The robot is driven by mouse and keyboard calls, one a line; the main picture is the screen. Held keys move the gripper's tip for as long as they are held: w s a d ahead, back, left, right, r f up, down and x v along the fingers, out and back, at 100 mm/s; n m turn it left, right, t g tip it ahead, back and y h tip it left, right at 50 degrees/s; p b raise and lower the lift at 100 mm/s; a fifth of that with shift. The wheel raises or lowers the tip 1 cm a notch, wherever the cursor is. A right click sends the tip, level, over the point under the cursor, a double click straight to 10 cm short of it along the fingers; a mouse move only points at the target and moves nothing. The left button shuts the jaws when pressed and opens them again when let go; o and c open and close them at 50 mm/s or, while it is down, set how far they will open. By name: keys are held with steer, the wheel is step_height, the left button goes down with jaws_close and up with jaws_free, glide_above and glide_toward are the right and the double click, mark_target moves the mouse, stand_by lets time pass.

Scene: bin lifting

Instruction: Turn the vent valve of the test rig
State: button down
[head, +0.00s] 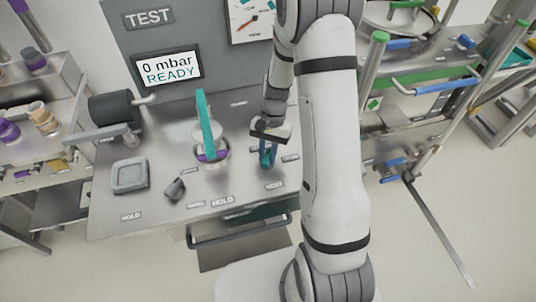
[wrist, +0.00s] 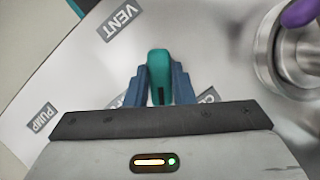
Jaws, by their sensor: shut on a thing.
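The vent valve's teal handle (wrist: 159,66) stands between the two blue fingers of my gripper (wrist: 158,84) in the wrist view. The fingers are shut on it, one on each side. A grey VENT label (wrist: 121,21) lies beyond the handle. In the head view my gripper (head: 267,155) points down at the right part of the test rig's bench top (head: 240,190). There the handle is mostly hidden by the fingers. A VENT label (head: 275,185) sits just in front of it. The rig's display (head: 171,69) reads 0 mbar READY.
A steel chamber with a purple band (head: 212,157) and a tall teal lever (head: 206,122) stands just left of my gripper. A square grey dish (head: 129,175) and a small dark knob (head: 175,189) are further left. A cart with blue handles (head: 435,84) stands right.

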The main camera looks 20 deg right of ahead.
steer(key=n+h, duration=0.1)
steer(key=n, duration=0.2)
steer(key=n+h+b, duration=0.1)
steer(key=n, duration=0.2)
steer(key=shift+w+a+n+g+h, duration=0.1)
steer(key=shift+a+n+g+h, duration=0.05)
steer(key=shift+n+g+h, duration=0.2)
steer(key=shift+n, duration=0.25)
steer(key=c, duration=1.2)
jaws_free()
steer(key=shift+b, duration=0.3)
steer(key=shift+c, duration=0.2)
steer(key=v, duration=0.8)
steer(key=shift+b, duration=0.4)
